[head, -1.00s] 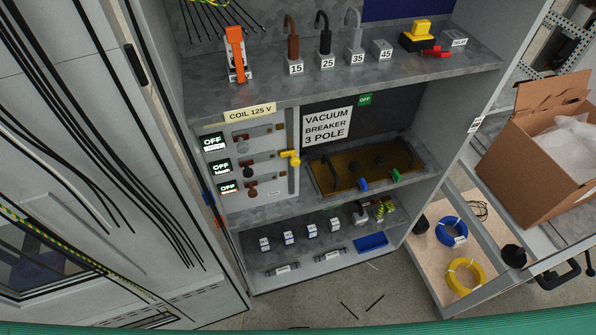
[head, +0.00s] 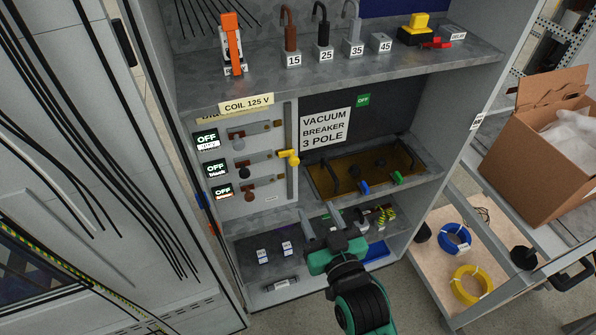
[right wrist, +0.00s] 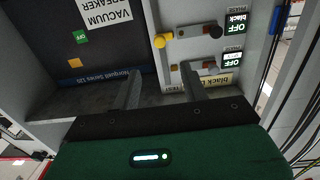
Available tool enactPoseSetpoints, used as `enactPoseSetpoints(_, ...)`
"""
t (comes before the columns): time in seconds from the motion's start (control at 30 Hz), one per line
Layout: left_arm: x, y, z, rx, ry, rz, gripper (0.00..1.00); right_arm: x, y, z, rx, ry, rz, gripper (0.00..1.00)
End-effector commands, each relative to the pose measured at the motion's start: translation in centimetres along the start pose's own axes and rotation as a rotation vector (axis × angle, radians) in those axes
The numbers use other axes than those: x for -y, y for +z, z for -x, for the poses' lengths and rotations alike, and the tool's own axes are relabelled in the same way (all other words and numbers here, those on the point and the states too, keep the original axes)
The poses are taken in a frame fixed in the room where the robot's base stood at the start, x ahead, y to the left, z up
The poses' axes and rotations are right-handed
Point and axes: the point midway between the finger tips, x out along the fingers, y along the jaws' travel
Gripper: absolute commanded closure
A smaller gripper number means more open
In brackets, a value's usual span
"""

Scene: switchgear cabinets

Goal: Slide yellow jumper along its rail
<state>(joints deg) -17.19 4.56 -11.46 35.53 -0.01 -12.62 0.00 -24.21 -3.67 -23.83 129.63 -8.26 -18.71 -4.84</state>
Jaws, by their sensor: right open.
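The yellow jumper (head: 289,157) sits on an upright rail (head: 290,185) at the right edge of the coil panel, level with the middle switch row in the head view. The jumper also shows in the right wrist view (right wrist: 161,41), above and between the fingers. My right gripper (head: 322,218) is below the panel, in front of the lower shelf, with its fingers apart and pointing up. In the right wrist view the open fingers (right wrist: 161,84) hold nothing and are apart from the jumper. My left gripper is not in view.
Three switch rows with OFF displays (head: 207,138) are left of the rail. The vacuum breaker sign (head: 325,127) and a tray with handles (head: 350,192) are to its right. A shelf (head: 330,63) with hooked weights is above. My right arm hides part of the lower shelf.

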Motion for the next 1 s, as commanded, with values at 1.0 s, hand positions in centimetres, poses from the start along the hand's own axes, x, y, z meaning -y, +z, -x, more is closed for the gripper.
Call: enactPoseSetpoints(1.0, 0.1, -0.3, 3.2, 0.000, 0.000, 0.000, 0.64, -0.1, -0.8, -13.3, -0.011, 0.001, -0.001, 0.55)
